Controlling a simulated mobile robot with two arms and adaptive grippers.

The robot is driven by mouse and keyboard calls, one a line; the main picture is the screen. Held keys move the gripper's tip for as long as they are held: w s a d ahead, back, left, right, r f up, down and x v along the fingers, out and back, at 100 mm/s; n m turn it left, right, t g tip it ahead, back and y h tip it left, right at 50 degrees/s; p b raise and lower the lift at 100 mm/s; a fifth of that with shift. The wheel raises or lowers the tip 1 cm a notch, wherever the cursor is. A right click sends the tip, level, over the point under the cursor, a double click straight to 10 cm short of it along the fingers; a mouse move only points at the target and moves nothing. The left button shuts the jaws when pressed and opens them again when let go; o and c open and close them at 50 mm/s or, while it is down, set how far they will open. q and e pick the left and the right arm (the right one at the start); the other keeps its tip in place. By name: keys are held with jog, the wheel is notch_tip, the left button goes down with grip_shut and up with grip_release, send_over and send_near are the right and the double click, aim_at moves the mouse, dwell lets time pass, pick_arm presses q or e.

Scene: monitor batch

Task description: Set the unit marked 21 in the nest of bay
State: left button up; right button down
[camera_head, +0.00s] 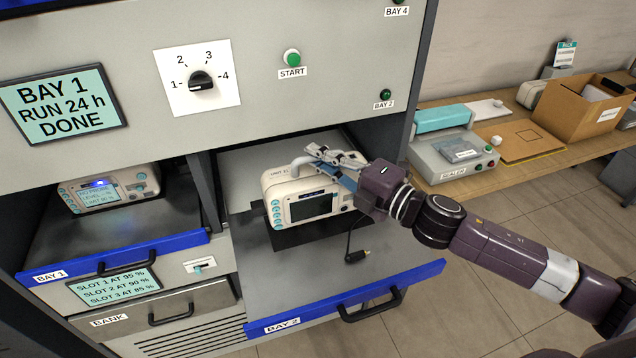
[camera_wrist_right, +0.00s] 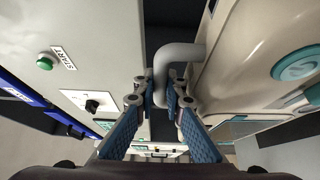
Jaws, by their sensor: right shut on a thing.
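A cream monitor unit (camera_head: 283,212) with a dark screen and teal buttons is over the pulled-out Bay 2 shelf (camera_head: 390,262). Its label begins "UNIT", but the number is too small to read surely. My right gripper (camera_head: 332,156) is shut on its grey top handle (camera_head: 299,163); the wrist view shows the fingers (camera_wrist_right: 163,92) on either side of the handle (camera_wrist_right: 178,54). A dark nest or pad (camera_head: 290,240) shows beneath the unit, mostly hidden; I cannot tell whether they touch. My left gripper is not in view.
A black cable with a plug (camera_head: 356,256) lies on the Bay 2 shelf. Another monitor (camera_head: 108,188) with a lit display stands in Bay 1 at left. A dial (camera_head: 201,81) and a green START button (camera_head: 292,57) are above. A side bench holds a sealer (camera_head: 440,122) and a cardboard box (camera_head: 580,108).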

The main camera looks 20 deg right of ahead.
aim_at(318, 177)
jog(key=shift+w+f, duration=0.1)
jog(key=shift+f, duration=0.35)
jog(key=shift+w+f, duration=0.15)
jog(key=shift+f, duration=2)
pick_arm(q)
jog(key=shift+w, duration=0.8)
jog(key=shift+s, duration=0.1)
pick_arm(e)
jog(key=shift+f, duration=0.15)
jog(key=c, duration=2)
grip_release()
jog(key=shift+f, duration=0.15)
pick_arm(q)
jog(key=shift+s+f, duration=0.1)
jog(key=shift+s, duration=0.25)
